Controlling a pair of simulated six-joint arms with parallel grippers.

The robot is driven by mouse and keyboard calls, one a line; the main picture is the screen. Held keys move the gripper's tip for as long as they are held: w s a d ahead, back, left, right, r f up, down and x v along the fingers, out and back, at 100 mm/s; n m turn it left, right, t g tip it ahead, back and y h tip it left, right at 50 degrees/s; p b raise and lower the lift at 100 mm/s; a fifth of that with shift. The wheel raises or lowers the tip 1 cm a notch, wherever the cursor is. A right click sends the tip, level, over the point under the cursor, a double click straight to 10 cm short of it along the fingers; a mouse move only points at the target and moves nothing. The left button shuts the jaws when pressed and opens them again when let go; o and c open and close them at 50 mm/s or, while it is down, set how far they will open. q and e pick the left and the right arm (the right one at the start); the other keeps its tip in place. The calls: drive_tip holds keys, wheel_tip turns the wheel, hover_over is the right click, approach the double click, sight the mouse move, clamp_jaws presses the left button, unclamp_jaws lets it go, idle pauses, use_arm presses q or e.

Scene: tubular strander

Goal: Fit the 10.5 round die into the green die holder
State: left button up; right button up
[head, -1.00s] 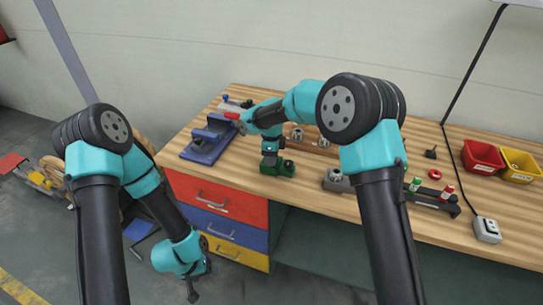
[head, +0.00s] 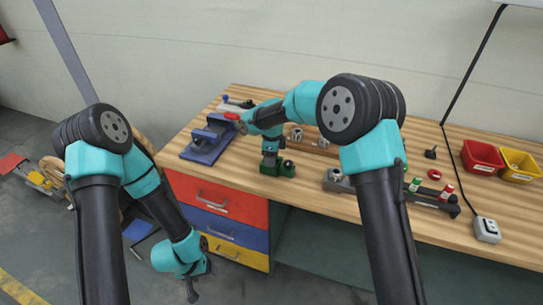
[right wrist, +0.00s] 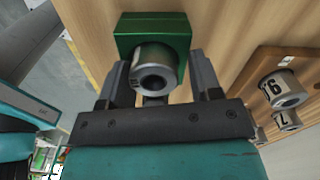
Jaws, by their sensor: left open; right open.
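The green die holder (head: 285,170) sits on the wooden bench near its front edge; in the right wrist view it is a green block (right wrist: 150,30). A silver round die (right wrist: 158,65) with a dark bore is at the holder's face, between my right fingers. I cannot tell how deep it sits, and its size mark is not readable. My right gripper (head: 270,160) is at the holder, pointing down, its fingers open on either side of the die. My left gripper (head: 193,292) hangs low over the floor, left of the bench, open and empty.
A wooden rack (right wrist: 262,65) holds several numbered silver dies. A blue fixture (head: 205,145) stands to the left of the holder, and a grey block (head: 338,185) to its right. Red (head: 482,157) and yellow (head: 520,165) bins are at the far right.

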drive_tip(key=shift+s+f, duration=0.4)
drive_tip(key=shift+f, duration=0.25)
wheel_tip(320, 180, up, 14)
drive_tip(key=shift+w+f, duration=0.15)
drive_tip(key=shift+f, duration=0.05)
drive_tip(key=shift+a, duration=0.1)
